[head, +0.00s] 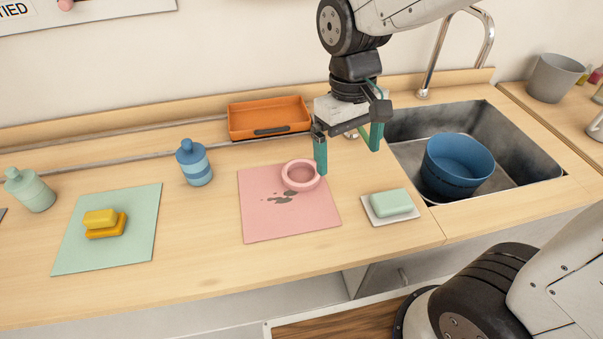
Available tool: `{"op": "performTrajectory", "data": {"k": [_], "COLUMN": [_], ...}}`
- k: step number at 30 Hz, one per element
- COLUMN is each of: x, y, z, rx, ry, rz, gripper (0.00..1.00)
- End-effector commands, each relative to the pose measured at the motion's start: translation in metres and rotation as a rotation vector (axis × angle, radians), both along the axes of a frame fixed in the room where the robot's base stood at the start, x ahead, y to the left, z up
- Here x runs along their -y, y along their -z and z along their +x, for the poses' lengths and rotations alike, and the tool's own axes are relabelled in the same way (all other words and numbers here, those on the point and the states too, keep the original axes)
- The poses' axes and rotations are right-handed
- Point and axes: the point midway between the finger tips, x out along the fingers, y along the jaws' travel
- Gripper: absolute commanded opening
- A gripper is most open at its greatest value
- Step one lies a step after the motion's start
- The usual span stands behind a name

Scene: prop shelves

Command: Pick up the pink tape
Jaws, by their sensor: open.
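The pink tape (287,181) is a thick ring lying on a pink mat (262,224) on the wooden counter, near the mat's upper right part. My gripper (348,155) is open above the counter with its two teal fingers pointing down. The left finger overlaps the right edge of the tape in the head view. I cannot tell whether it touches the tape. The right finger is off to the right, clear of the tape. Nothing is held between the fingers.
A pale green soap (391,203) on a white dish is right of the mat. The sink (520,150) holds a blue bucket (460,160). An orange tray (268,118) stands behind; a blue bottle (194,165) is left.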

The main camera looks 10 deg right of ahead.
Motion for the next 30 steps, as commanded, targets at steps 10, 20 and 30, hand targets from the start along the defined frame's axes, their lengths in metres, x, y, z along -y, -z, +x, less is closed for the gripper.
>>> {"op": "performTrajectory", "data": {"k": [10,20,30], "x": [-0.068,-0.072,-0.071], "y": [0.056,0.078,0.123], "z": [0.085,0.100,0.101], "rx": [0.062,0.125,0.125], "ry": [-0.143,-0.156,-0.156], "rz": [0.028,0.050,0.050], "gripper": [0.96,0.96,0.96]}}
